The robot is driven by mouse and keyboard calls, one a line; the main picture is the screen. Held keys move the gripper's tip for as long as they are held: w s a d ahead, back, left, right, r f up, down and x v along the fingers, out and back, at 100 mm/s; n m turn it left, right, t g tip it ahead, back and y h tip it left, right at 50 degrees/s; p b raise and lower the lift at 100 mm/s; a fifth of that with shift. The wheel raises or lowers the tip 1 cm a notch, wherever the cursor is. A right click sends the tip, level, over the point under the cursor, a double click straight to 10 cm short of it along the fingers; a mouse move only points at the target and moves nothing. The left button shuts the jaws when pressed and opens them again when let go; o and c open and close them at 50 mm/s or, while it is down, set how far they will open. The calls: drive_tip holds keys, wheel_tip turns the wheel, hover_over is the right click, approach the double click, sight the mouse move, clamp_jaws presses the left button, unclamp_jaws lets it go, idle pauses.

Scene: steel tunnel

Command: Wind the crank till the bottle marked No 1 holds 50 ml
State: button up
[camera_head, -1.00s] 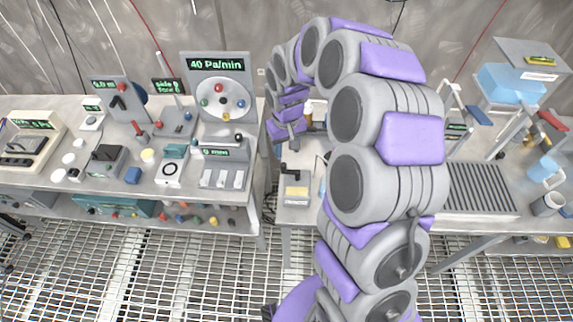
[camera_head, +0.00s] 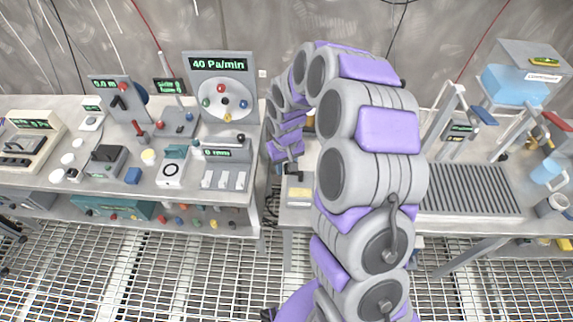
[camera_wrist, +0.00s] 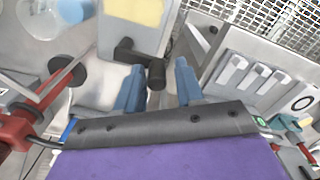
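A grey box with a pale yellow panel (camera_wrist: 135,10) and a black crank (camera_wrist: 130,50) shows ahead in the wrist view. The crank's dark knob (camera_wrist: 156,74) stands between the blue fingers of my gripper (camera_wrist: 159,70). The fingers are apart, with gaps beside the knob; whether either touches it I cannot tell. A clear, rounded vessel (camera_wrist: 38,18) is at the wrist view's upper left. No "No 1" mark or level is readable.
A panel reading 40 Pa/min (camera_head: 219,64) and a bench of instruments (camera_head: 60,195) stand left. A ribbed grey plate (camera_head: 470,190) and a blue container (camera_head: 512,84) are right. The grated floor in front looks clear.

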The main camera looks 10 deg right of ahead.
drive_tip(key=shift+a, duration=0.1)
drive_tip(key=shift+c, duration=1.4)
drive_tip(key=shift+d, duration=0.35)
clamp_jaws()
drive_tip(key=shift+w+m, duration=0.1)
drive_tip(key=shift+m, duration=0.2)
